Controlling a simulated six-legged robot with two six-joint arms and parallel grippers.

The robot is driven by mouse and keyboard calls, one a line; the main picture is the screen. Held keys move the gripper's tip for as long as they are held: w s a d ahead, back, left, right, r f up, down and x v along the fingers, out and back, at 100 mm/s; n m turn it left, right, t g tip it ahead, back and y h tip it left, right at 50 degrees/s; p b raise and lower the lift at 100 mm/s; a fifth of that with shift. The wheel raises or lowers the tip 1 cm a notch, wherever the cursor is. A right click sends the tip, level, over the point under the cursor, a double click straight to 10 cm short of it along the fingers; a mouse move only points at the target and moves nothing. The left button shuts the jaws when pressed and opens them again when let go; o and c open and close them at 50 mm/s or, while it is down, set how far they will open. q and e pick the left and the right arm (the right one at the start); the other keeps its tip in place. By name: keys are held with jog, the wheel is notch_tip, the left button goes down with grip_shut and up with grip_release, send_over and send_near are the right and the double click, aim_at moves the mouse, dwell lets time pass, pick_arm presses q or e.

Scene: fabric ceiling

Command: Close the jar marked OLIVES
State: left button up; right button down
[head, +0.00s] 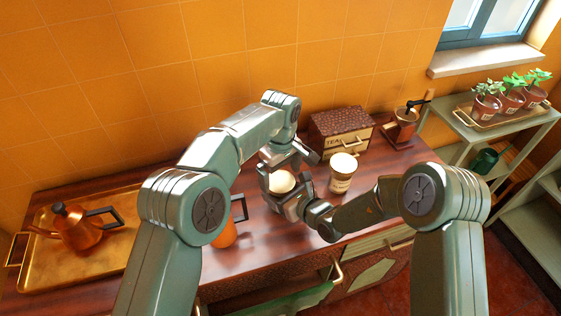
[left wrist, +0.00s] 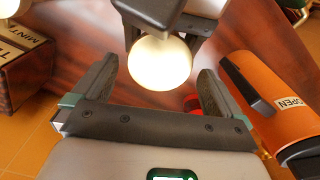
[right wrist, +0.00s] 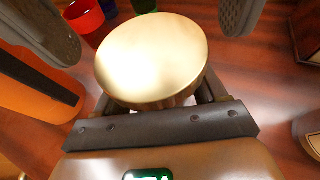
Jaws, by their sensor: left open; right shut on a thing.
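A jar with a round cream lid (head: 281,182) stands on the counter; its label is hidden, so I cannot read its mark. My right gripper (head: 284,200) is shut on this jar, below the lid. The lid (right wrist: 150,60) fills the middle of the right wrist view; I cannot tell how far it is screwed on. My left gripper (head: 283,165) is open just above the lid. In the left wrist view the lid (left wrist: 160,62) shows beyond and between its open fingers, apart from them. A second cream-lidded jar (head: 341,180) stands to the right; its label is too small to read.
A TEA box (head: 342,130) and a coffee grinder (head: 402,122) stand at the back. An orange container (left wrist: 275,90) marked OPEN stands close on the left. Red cups (right wrist: 85,18) are near the held jar. A brass tray (head: 105,255) with a copper kettle (head: 80,230) is far left.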

pick_arm(q)
jog(key=shift+f, duration=0.9)
jog(key=shift+c, duration=0.3)
jog(key=c, duration=1)
jog(key=m, duration=0.6)
jog(key=shift+m, duration=0.3)
jog(key=o, duration=1.1)
jog(key=shift+c, duration=0.2)
jog(key=shift+r, duration=2.3)
